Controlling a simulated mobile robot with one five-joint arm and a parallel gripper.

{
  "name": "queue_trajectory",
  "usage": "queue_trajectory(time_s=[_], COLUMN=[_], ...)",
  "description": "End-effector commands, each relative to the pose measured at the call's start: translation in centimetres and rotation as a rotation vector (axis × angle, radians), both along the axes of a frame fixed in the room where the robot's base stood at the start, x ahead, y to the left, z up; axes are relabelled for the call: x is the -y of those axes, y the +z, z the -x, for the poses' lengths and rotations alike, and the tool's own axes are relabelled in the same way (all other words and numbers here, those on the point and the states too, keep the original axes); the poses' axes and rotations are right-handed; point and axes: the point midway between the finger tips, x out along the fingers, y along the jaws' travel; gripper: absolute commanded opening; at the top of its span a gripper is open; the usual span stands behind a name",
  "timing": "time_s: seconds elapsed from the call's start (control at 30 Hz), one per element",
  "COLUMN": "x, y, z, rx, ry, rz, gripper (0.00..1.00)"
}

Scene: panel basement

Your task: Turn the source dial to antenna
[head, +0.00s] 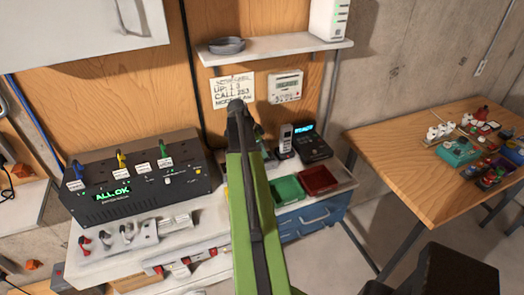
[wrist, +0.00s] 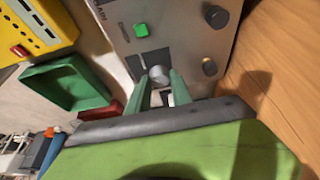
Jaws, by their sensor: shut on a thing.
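In the wrist view, a grey panel (wrist: 182,30) carries a round silver knob (wrist: 159,75) over dark printed marks. My gripper (wrist: 160,90) has its two green fingers closed around this knob, one on each side. I cannot read a source or antenna label, and the knob's pointer direction is not clear. In the head view, my green arm and dark gripper (head: 240,108) reach up to the wooden back wall and hide the knob.
A green bin (wrist: 62,88) and a red bin (wrist: 111,109) lie close on the left in the wrist view. A black box (head: 135,185) showing "ALL OK" stands left on the bench. A white shelf (head: 275,48) hangs above. A wooden table (head: 400,165) stands right.

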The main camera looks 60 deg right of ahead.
Motion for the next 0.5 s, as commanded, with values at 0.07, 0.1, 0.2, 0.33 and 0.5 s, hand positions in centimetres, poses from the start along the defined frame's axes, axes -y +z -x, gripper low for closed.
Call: queue_trajectory(time_s=[0.07, 0.1, 0.2, 0.33, 0.5], x=[0.01, 0.0, -0.01, -0.02, -0.01], y=[-0.03, -0.04, -0.04, -0.04, -0.05], z=[0.32, 0.34, 0.35, 0.38, 0.39], rx=[-0.006, -0.006, -0.006, -0.006, -0.006], ry=[-0.011, -0.013, -0.016, -0.015, -0.015], rz=[-0.002, -0.002, -0.003, -0.003, -0.004], gripper=[0.0, 0.0, 0.0, 0.0, 0.34])
